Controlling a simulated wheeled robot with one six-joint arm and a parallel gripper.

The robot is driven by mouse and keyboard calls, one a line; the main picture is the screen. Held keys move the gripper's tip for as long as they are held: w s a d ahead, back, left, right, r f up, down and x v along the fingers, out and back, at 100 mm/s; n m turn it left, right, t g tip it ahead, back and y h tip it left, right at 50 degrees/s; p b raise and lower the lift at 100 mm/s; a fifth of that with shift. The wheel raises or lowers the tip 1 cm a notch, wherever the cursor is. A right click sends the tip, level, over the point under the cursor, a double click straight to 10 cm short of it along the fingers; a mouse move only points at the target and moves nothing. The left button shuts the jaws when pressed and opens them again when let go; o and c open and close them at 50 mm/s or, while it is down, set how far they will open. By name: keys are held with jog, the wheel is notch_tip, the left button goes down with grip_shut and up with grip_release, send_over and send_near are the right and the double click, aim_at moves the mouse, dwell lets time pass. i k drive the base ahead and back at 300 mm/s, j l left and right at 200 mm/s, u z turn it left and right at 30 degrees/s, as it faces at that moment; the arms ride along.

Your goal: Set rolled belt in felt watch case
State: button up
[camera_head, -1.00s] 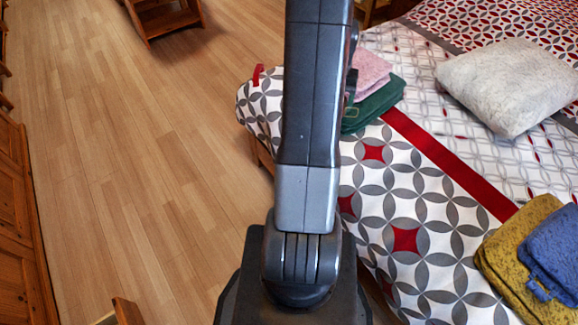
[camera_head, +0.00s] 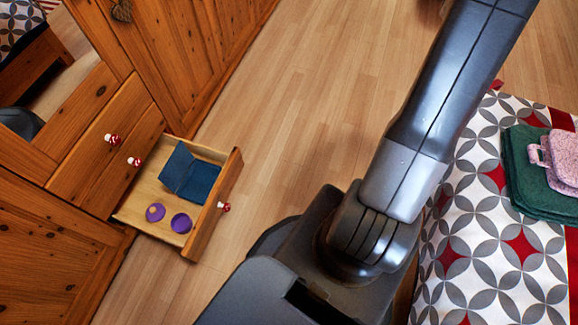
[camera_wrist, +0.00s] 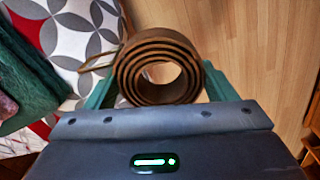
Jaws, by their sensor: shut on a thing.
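The rolled belt (camera_wrist: 128,72) is a brown coil with several turns and an open centre. It shows in the wrist view between the green fingers of my gripper (camera_wrist: 160,84), which is shut on it and holds it up over the floor beside the bed. In the head view my arm shows, but the gripper and belt do not. An open drawer (camera_head: 214,209) at left holds an open dark blue item (camera_head: 200,182) and two small round purple items, one upper left (camera_head: 155,212) and one lower right (camera_head: 181,223). I cannot tell which is the felt watch case.
The drawer juts from a wooden cabinet (camera_head: 85,105) with red-and-white knobs. The bed (camera_head: 490,255) is at right, with a green folded cloth (camera_head: 520,170) and a pink piece (camera_head: 566,155) on it. Wood floor (camera_head: 300,90) between them is clear.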

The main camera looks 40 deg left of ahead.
aim_at(201, 183)
jog(key=j+u, duration=0.15)
jog(key=u, duration=1.4)
jog(key=i+u, duration=0.25)
jog(key=i, duration=0.35)
